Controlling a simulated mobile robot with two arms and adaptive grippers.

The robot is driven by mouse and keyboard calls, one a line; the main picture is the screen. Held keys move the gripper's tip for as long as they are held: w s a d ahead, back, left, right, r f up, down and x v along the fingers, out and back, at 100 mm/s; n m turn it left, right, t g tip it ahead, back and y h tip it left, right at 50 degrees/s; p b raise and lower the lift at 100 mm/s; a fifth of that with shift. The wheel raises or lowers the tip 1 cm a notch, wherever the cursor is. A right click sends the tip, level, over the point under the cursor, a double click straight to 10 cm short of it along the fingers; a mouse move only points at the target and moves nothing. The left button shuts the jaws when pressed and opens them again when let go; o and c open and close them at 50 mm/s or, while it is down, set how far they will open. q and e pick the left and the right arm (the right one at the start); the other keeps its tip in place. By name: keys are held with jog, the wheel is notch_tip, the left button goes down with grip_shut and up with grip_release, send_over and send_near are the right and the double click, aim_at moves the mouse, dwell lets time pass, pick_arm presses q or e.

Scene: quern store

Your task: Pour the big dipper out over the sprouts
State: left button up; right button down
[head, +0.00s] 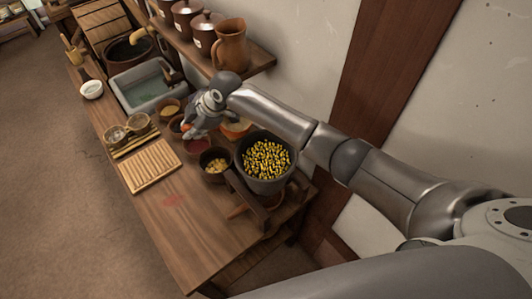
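A dark pot (246,173) at the near end of the bench is full of yellow and black pieces (267,158), possibly the sprouts. Two small round cups, one on the left (115,133) and one on the right (138,121), sit at a bamboo rack (136,143); they may be dippers, but I cannot tell. A wooden vessel with a handle (72,50) stands at the bench's far left. My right gripper (190,131) hangs over the small bowls, left of the pot; its fingers are too small to read. My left gripper is out of view.
A grey basin of water (141,107) sits behind the rack. A slatted board (152,172) lies in front. Small bowls (214,178) crowd beside the pot. A shelf (262,60) holds lidded jars and a jug (231,45).

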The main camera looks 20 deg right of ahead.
jog(key=shift+w+a+f+g+h+b, duration=0.35)
jog(key=shift+w+f+g+h+b, duration=0.05)
jog(key=shift+w+f+g+b, duration=0.2)
jog(key=shift+w+a+f+g+b, duration=0.15)
jog(key=shift+w+f+g+b, duration=0.15)
jog(key=shift+b, duration=0.25)
dwell(1.7)
